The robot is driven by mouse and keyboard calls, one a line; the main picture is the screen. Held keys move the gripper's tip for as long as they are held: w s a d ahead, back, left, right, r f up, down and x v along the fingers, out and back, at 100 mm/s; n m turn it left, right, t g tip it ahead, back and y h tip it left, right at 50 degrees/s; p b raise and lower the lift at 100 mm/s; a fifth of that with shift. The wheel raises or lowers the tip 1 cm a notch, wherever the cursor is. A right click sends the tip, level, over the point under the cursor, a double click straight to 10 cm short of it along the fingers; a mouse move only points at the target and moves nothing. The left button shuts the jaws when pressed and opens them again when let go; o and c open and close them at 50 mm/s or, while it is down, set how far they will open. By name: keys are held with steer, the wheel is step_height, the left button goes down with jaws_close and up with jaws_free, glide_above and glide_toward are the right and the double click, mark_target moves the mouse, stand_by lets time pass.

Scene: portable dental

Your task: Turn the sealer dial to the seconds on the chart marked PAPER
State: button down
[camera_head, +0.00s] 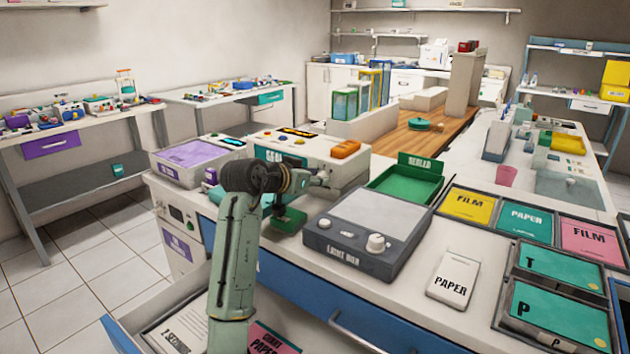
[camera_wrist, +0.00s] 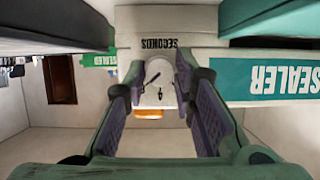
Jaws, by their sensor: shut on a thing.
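The sealer (camera_head: 330,150) is a pale machine with an orange block on top, standing on the counter. Its teal SEALER label (camera_wrist: 285,78) shows upside down in the wrist view, with a SECONDS label (camera_wrist: 159,43). My gripper (camera_head: 318,182) is at the sealer's front. In the wrist view my gripper (camera_wrist: 157,92) is shut on the sealer dial, a finger on each side. A dark pointer-like mark and a small figure show between the fingers; I cannot read the setting surely. A white sheet (camera_head: 178,330) reading "1 SECONDS" lies in the open drawer, partly hidden by my arm.
A pink card (camera_head: 272,338) ending in PAPER lies in the drawer. The light box (camera_head: 365,228) stands right of my arm, with a green tray (camera_head: 405,185) behind it. A white PAPER packet (camera_head: 453,277) and several coloured packets in trays lie further right.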

steer(key=c, duration=1.3)
jaws_free()
steer(key=shift+c, duration=0.2)
steer(key=v, duration=1.2)
steer(key=shift+r, duration=0.1)
